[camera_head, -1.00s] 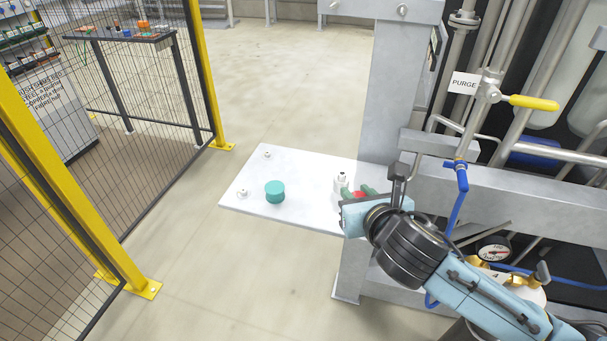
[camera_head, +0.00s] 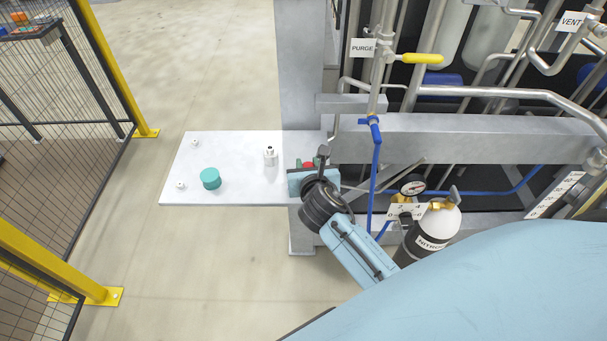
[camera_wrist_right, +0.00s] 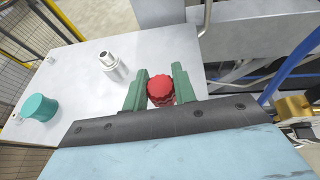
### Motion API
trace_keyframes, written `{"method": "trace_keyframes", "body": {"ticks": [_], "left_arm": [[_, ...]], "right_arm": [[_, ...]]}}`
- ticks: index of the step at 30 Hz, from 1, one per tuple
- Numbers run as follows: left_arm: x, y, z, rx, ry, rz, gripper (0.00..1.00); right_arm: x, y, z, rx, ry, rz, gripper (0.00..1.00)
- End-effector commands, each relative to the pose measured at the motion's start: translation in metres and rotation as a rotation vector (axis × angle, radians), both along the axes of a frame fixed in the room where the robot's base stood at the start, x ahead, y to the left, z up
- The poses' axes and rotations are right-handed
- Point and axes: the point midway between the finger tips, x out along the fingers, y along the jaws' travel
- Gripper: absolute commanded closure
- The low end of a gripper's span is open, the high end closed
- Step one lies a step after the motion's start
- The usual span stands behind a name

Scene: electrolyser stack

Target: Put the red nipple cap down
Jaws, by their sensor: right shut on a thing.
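The red nipple cap (camera_wrist_right: 161,90) is a ribbed red knob held between the green fingers of my right gripper (camera_wrist_right: 160,88) in the right wrist view. In the head view a bit of the cap (camera_head: 308,165) shows past my right gripper (camera_head: 304,164), over the right end of the white shelf (camera_head: 235,193). I cannot tell whether the cap touches the shelf. A metal nipple (camera_head: 270,156) stands upright and bare on the shelf, left of the gripper; it also shows in the wrist view (camera_wrist_right: 112,66). My left gripper is not in view.
A teal round cap (camera_head: 210,178) sits on the shelf's left part, near two small white fittings. A grey frame with pipes, a blue hose (camera_head: 375,185) and a nitrogen cylinder (camera_head: 435,225) stands right. A yellow-posted mesh fence (camera_head: 110,60) is at left. Shelf space around the nipple is clear.

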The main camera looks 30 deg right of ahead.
Motion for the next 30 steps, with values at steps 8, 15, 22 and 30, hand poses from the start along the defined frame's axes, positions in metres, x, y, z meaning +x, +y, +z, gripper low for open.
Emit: {"method": "trace_keyframes", "body": {"ticks": [8,15,22,30], "left_arm": [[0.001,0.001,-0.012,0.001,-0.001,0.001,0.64],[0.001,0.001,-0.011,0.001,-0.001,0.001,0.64],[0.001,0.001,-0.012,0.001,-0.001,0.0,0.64],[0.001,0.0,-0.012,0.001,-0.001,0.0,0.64]], "right_arm": [[-0.001,0.0,-0.036,0.0,0.003,0.0,0.98],[0.0,0.0,-0.035,0.0,0.001,0.0,0.98],[0.0,0.0,-0.039,-0.001,0.002,0.001,0.67],[0.0,0.0,-0.039,0.0,0.001,0.0,0.51]]}}
